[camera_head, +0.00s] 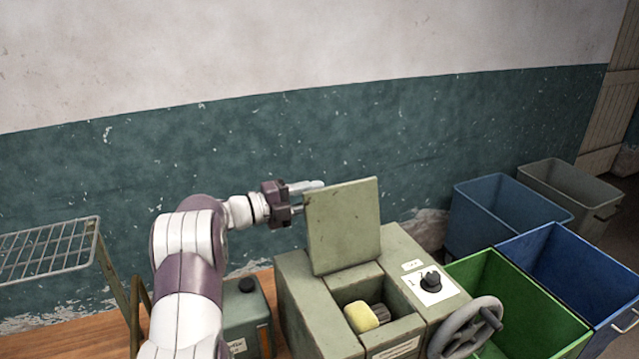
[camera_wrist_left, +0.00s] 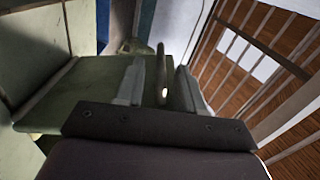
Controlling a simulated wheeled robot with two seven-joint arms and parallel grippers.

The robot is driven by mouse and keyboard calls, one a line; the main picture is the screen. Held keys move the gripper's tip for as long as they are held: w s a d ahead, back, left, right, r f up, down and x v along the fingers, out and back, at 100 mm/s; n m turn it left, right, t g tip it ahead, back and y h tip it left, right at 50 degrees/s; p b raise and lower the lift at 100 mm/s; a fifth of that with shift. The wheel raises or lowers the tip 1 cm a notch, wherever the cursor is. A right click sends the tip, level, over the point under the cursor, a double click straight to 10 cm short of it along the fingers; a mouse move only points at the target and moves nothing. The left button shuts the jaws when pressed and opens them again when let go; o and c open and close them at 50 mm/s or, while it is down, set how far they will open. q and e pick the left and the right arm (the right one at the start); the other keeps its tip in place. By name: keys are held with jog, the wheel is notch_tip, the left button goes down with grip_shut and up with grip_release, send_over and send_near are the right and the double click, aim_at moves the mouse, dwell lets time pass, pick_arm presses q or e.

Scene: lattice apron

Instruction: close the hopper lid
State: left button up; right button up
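The hopper lid (camera_head: 343,225) is a flat grey-green panel standing open and roughly upright at the back of the hopper (camera_head: 310,300). The hopper mouth is uncovered, with a yellow block (camera_head: 361,317) and a dark ribbed piece inside. My left gripper (camera_head: 310,195) is at the lid's upper left corner, with its fingers apart. One finger reaches along the top edge; I cannot tell whether it touches. In the left wrist view the open fingers (camera_wrist_left: 160,85) point forward, and the green lid (camera_wrist_left: 75,88) lies beside them on the left. My right gripper is out of view.
A control plate with a black knob (camera_head: 431,281) and a grey handwheel (camera_head: 470,328) are on the hopper's right. Green (camera_head: 520,305) and blue (camera_head: 570,265) bins stand farther right. A green can (camera_head: 246,310) and wire rack (camera_head: 48,250) are left. The wall is close behind.

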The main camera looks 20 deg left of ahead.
pick_arm(q)
jog(key=shift+w+d, duration=0.2)
jog(key=shift+w, duration=0.25)
jog(key=shift+w+d, duration=0.2)
jog(key=shift+w, duration=0.25)
jog(key=shift+w+d+f, duration=0.1)
jog(key=shift+w+d, duration=0.1)
jog(key=shift+s+d+r, duration=0.1)
jog(key=shift+s+r, duration=0.2)
jog(key=shift+s, duration=0.3)
jog(key=shift+w+f, duration=0.15)
jog(key=shift+w, duration=0.05)
grip_shut()
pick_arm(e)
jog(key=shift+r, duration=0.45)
pick_arm(q)
jog(key=shift+f, duration=0.1)
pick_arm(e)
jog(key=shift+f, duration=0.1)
